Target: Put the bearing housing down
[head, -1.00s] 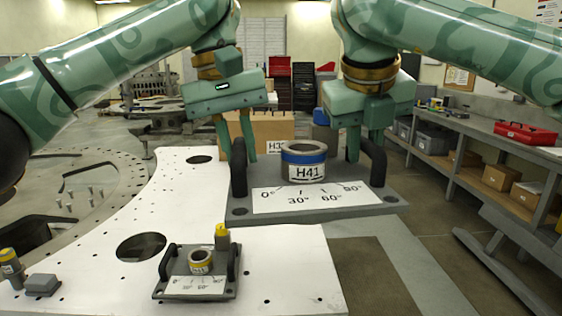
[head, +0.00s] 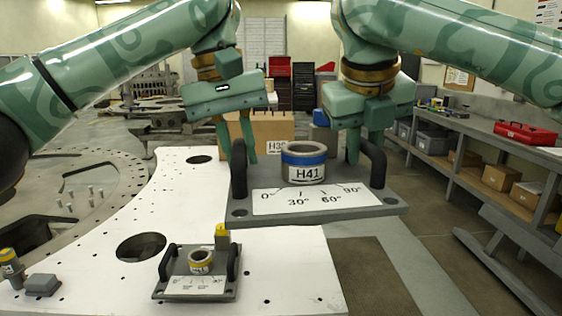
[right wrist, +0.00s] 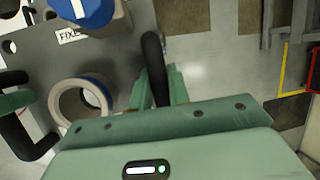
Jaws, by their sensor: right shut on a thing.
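The bearing housing (head: 390,209) is a grey plate with a blue-banded ring marked H41 (head: 303,163), an angle-scale label and a black handle at each side. It is held roughly level in front of me. My left gripper (head: 238,150) is at its left handle, fingers around it. My right gripper (head: 365,150) is shut on the right handle (head: 378,165). The right wrist view shows the ring (right wrist: 82,105) from above, and the right handle (right wrist: 155,68). The housing's underside is hidden.
A white plate (head: 100,220) with holes lies below and left. A smaller handled plate (head: 160,292) with a yellow-banded ring rests on it. A cardboard box (head: 268,128) stands behind. Shelves (head: 440,150) line the right.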

